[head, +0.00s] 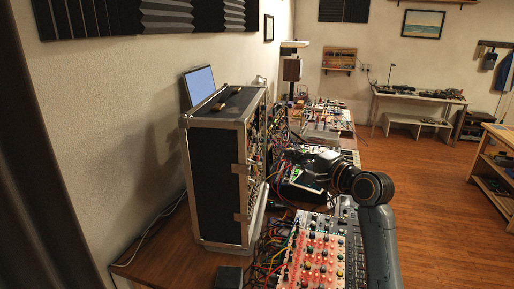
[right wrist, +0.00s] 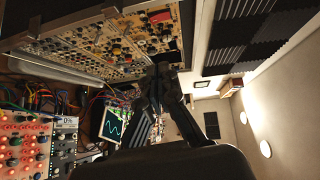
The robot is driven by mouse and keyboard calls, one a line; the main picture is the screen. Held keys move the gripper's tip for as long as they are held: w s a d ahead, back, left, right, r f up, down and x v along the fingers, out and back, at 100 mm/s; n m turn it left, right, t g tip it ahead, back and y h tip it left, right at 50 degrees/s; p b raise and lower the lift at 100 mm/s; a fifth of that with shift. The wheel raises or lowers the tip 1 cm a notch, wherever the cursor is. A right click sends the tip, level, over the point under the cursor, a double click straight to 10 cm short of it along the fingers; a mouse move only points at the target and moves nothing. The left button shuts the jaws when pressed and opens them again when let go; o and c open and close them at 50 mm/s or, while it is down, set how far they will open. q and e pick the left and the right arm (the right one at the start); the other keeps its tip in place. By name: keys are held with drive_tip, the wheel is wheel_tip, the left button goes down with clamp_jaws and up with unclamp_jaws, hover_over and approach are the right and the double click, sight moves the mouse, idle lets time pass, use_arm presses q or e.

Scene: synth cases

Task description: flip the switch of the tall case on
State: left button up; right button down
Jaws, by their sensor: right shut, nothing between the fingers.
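The tall case (head: 215,185) is a black box with silver edges, standing upright at the left end of the bench in the head view. Its module-covered front faces right and shows only edge-on there. In the right wrist view this front panel (right wrist: 100,48) fills the upper left, with many knobs and cables. I cannot make out which part is its switch. My right gripper (right wrist: 163,75) is shut and empty, with its dark fingers in front of the panel's edge. Whether it touches the panel I cannot tell. My left gripper is in neither view.
A red-lit panel of knobs (head: 312,262) and a mixer lie on the bench in front, with tangled cables (head: 270,245) beside the case. A small screen with a green trace (right wrist: 114,126) shows in the wrist view. The wooden floor (head: 440,200) at right is clear.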

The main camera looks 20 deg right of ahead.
drive_tip(key=shift+w, duration=0.1)
drive_tip(key=a+p+x, duration=0.1)
drive_tip(key=p+x, duration=0.2)
drive_tip(key=x, duration=0.3)
drive_tip(key=s+a+p+x, duration=0.1)
drive_tip(key=p+x, duration=0.1)
drive_tip(key=x, duration=0.4)
drive_tip(key=shift+w+a+f+p, duration=0.2)
drive_tip(key=shift+w+a+p, duration=0.2)
drive_tip(key=shift+a, duration=0.1)
drive_tip(key=shift+a+m+t+b, duration=0.2)
drive_tip(key=shift+m+t+b, duration=0.25)
drive_tip(key=shift+b, duration=0.6)
drive_tip(key=shift+d+f, duration=0.1)
drive_tip(key=shift+f, duration=0.05)
